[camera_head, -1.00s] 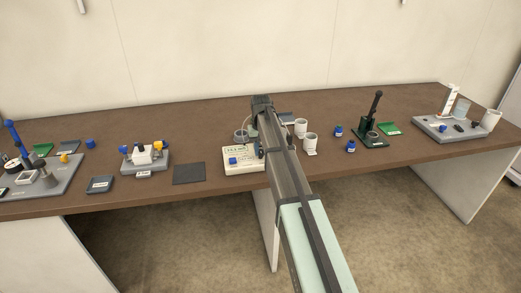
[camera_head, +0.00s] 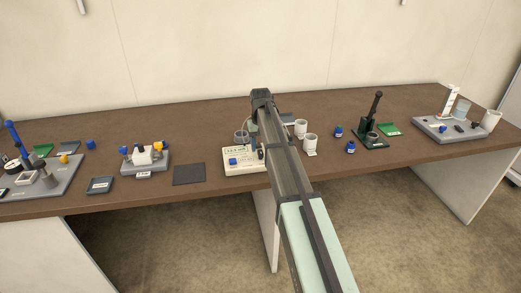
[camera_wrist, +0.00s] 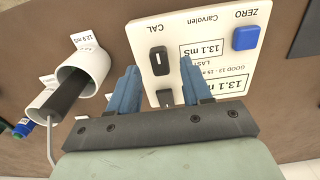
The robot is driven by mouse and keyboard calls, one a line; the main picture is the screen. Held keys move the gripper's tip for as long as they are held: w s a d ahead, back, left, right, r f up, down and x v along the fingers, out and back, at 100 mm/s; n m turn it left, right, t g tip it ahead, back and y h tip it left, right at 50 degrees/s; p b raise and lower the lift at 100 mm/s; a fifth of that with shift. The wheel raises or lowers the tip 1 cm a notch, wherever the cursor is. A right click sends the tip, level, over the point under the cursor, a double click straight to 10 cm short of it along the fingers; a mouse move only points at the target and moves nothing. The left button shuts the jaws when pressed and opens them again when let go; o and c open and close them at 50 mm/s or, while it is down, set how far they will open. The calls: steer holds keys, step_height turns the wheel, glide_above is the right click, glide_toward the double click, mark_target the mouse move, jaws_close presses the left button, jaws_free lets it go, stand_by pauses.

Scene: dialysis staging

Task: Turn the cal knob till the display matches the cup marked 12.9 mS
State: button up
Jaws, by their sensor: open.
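The cream meter (camera_wrist: 215,18) shows upside down in the wrist view, and it also shows in the head view (camera_head: 240,169). Its black CAL knob (camera_wrist: 159,62) lies between the tips of my gripper (camera_wrist: 160,63), whose blue fingers are apart and empty. I cannot tell how far the tips are above the knob. The display (camera_wrist: 227,86) reads 13.1 mS, and a smaller boxed readout (camera_wrist: 201,50) also reads 13.1 mS. A white cup (camera_wrist: 97,62) bears a tag marked 12.9 mS (camera_wrist: 84,39). In the head view my arm hides part of the meter's right side.
A second black knob (camera_wrist: 165,98) and a blue ZERO button (camera_wrist: 250,37) are on the panel. Another white cup (camera_wrist: 44,99) stands beside the tagged one. A dark mat (camera_head: 188,174) lies left of the meter. Blue-capped bottles (camera_head: 350,147) stand to the right.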

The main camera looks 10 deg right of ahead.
mark_target(260, 152)
step_height(260, 152, up, 11)
steer(key=shift+r, duration=0.15)
stand_by(0.5)
steer(key=s+a+f+n+g+y, duration=0.1)
steer(key=s+a+f+g+y, duration=0.1)
steer(key=s+a+f, duration=0.85)
steer(key=s+a+f+n+g+y, duration=0.1)
steer(key=s+a+f+y, duration=0.1)
steer(key=s+a+f, duration=0.85)
steer(key=s+d+f+m+g+h, duration=0.1)
steer(key=s+d+f, duration=0.35)
steer(key=f, duration=0.45)
steer(key=s+d+f, duration=0.3)
steer(key=s+f, duration=0.2)
steer(key=f, duration=0.4)
steer(key=s+d+f+m+g+h, duration=0.1)
steer(key=s+d+f, duration=0.3)
steer(key=f, duration=0.5)
steer(key=s+d+f, duration=0.2)
steer(key=s+f, duration=0.1)
steer(key=s, duration=0.5)
steer(key=s+d+f+g+h, duration=0.1)
steer(key=s+d+f, duration=0.2)
steer(key=s, duration=0.6)
steer(key=s+d+f+h, duration=0.1)
steer(key=s+d+f, duration=0.2)
steer(key=s, duration=0.6)
steer(key=shift+f+g, duration=0.4)
steer(key=shift+f, duration=0.55)
